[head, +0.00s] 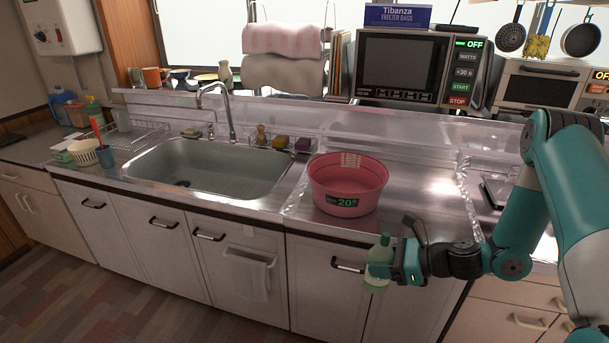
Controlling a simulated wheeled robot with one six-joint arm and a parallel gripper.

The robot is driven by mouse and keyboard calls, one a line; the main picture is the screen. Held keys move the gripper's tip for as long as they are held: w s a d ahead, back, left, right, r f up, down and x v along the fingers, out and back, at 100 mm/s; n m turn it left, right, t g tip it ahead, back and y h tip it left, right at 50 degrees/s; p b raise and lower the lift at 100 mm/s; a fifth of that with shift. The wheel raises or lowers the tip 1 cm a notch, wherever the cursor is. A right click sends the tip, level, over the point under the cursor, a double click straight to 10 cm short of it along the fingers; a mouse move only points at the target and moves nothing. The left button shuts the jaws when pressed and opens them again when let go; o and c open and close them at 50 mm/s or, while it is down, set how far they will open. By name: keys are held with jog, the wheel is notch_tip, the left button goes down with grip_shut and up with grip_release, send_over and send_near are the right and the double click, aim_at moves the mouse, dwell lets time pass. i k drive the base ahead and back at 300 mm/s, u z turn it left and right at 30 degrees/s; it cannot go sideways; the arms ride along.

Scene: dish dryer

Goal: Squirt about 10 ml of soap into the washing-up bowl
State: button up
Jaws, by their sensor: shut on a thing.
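A pink washing-up bowl (330,185) stands on the steel counter to the right of the sink. A green label on its front reads 20 with a small mark. My gripper (388,270) is shut on a pale green bottle (379,255). The bottle is roughly upright, in front of the counter edge, below and to the right of the bowl and apart from it. The gripper hides part of the bottle's right side. The inside bottom of the bowl is only partly visible.
The empty steel sink (210,167) with its tap (222,105) lies left of the bowl. Sponges (280,142) sit on the sink's back ledge. A microwave (415,65) stands behind on a shelf. The steel counter right of the bowl (420,200) is clear.

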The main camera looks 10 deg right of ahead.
aim_at(349, 184)
jog(key=u, duration=1.85)
jog(key=i, duration=0.7)
jog(key=z, duration=1.8)
